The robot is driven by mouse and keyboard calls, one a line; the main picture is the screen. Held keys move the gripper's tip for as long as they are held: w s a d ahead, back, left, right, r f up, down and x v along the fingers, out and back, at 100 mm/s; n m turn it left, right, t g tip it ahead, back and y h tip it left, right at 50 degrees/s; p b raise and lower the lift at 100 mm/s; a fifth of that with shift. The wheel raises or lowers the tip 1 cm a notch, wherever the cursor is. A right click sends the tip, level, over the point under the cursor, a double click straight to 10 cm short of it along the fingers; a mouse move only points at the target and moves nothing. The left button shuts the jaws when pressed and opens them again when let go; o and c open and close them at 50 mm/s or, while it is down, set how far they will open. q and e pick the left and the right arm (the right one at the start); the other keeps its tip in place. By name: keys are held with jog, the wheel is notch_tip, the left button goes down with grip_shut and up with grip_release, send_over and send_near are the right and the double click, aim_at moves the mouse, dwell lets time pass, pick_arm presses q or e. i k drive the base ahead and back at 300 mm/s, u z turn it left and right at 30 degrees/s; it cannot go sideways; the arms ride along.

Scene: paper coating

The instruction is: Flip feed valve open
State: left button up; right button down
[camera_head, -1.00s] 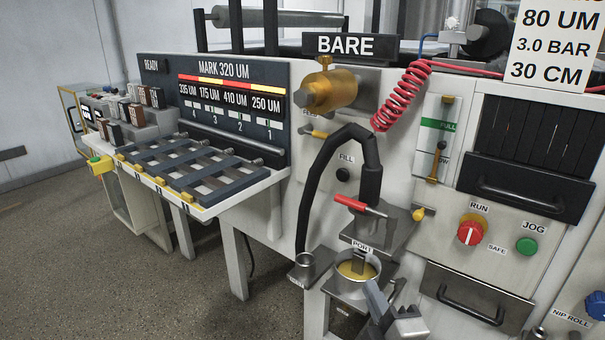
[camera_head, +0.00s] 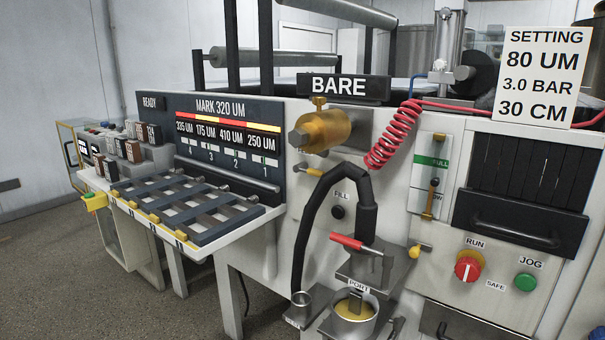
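A small yellow lever (camera_head: 314,172) sticks out of the front panel below the brass cylinder (camera_head: 322,131). Its label is too small to read surely, so I cannot tell if it is the feed valve. A red handle (camera_head: 347,242) lies across the lower end of the thick black hose (camera_head: 367,205), above the PORT. Below it stands a metal cup (camera_head: 352,318) with yellowish liquid inside. Neither of my grippers shows clearly in the head view.
A slatted rack (camera_head: 190,208) juts out at the left under the MARK 320 UM board (camera_head: 222,107). A red coiled hose (camera_head: 394,137) hangs right of the brass cylinder. A level gauge (camera_head: 434,180), red RUN knob (camera_head: 467,267) and green JOG button (camera_head: 525,282) are at the right.

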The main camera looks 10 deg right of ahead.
aim_at(302, 166)
jog(key=k, duration=0.65)
jog(key=z, duration=0.35)
jog(key=i, duration=0.9)
jog(key=z, duration=0.45)
jog(key=i, duration=0.6)
